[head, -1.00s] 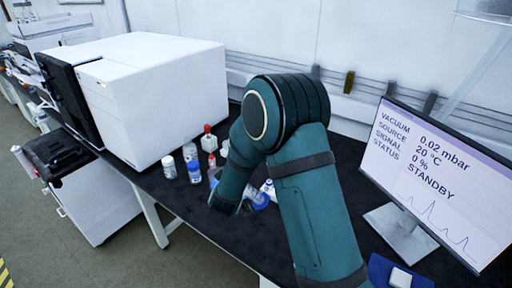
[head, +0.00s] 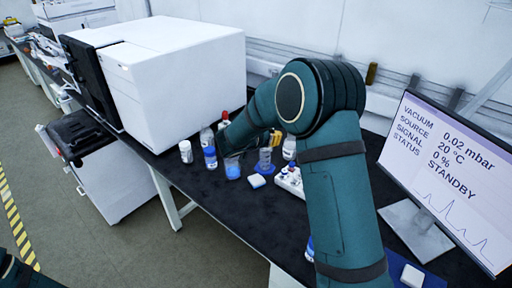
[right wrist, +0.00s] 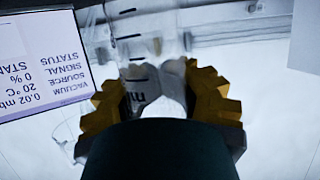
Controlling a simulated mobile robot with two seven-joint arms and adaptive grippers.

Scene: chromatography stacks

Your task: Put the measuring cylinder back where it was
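The measuring cylinder (head: 265,163) is clear with a blue base, near the middle of the black bench in the head view. My right gripper (right wrist: 157,95) has yellow-padded fingers on both sides of clear glass with dark graduation marks, and looks shut on the cylinder. Whether the blue base touches the bench is hard to tell. Only a dark piece of my left arm shows at the lower left corner, and its gripper is out of view.
A blue-filled beaker (head: 233,169), a blue-labelled bottle (head: 209,152) and a white jar (head: 186,152) stand left of the cylinder. A small white block (head: 256,181) and a vial rack (head: 290,181) are close by. A monitor (head: 444,180) stands right, a white instrument (head: 175,85) left.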

